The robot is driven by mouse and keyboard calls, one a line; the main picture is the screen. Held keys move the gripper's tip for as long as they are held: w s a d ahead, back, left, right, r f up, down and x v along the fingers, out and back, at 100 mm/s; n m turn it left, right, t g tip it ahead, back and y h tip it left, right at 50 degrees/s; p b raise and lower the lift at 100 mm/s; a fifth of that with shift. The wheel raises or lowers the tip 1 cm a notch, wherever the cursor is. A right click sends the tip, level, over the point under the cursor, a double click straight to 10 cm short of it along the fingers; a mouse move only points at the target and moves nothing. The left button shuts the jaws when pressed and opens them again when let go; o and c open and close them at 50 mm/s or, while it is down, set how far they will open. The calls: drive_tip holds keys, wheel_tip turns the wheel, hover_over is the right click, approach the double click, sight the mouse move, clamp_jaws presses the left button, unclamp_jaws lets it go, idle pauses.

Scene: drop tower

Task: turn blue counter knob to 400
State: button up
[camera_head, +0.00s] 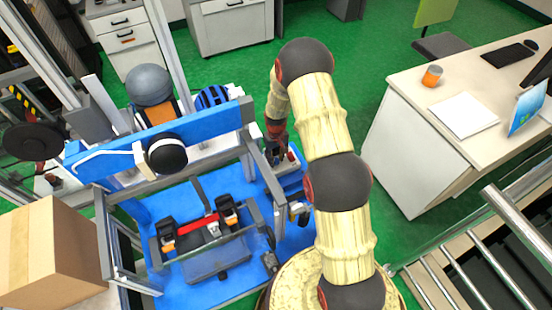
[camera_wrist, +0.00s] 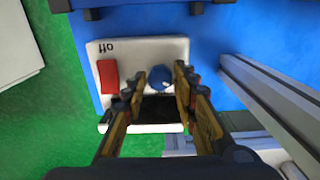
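The blue counter knob (camera_wrist: 160,78) sits on a white control box (camera_wrist: 120,51) in the wrist view. My gripper (camera_wrist: 161,71) is open, with one finger on each side of the knob and small gaps seeming to remain. The box also has a red switch (camera_wrist: 108,76), the upside-down word "off" (camera_wrist: 106,47) and a dark panel (camera_wrist: 158,108) partly between my fingers. Any 400 reading or scale is not legible. In the head view my gripper (camera_head: 280,147) is low over the box area, and my arm hides much of it; the knob cannot be made out there.
The blue machine base (camera_head: 183,287) carries a clamp fixture with a red bar (camera_head: 198,224). Grey uprights (camera_head: 279,206) stand close to my gripper. A cardboard box (camera_head: 50,255) is at left, a desk (camera_head: 407,135) at right. Green floor lies open between machine and desk.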

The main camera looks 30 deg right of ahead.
drive_tip(key=c, duration=0.6)
clamp_jaws()
drive_tip(key=shift+m, duration=0.4)
drive_tip(key=m, duration=0.5)
drive_tip(key=shift+m+p, duration=0.3)
drive_tip(key=shift+p, duration=0.05)
drive_tip(key=m, duration=0.5)
drive_tip(key=shift+m, duration=0.3)
drive_tip(key=o, duration=1.1)
unclamp_jaws()
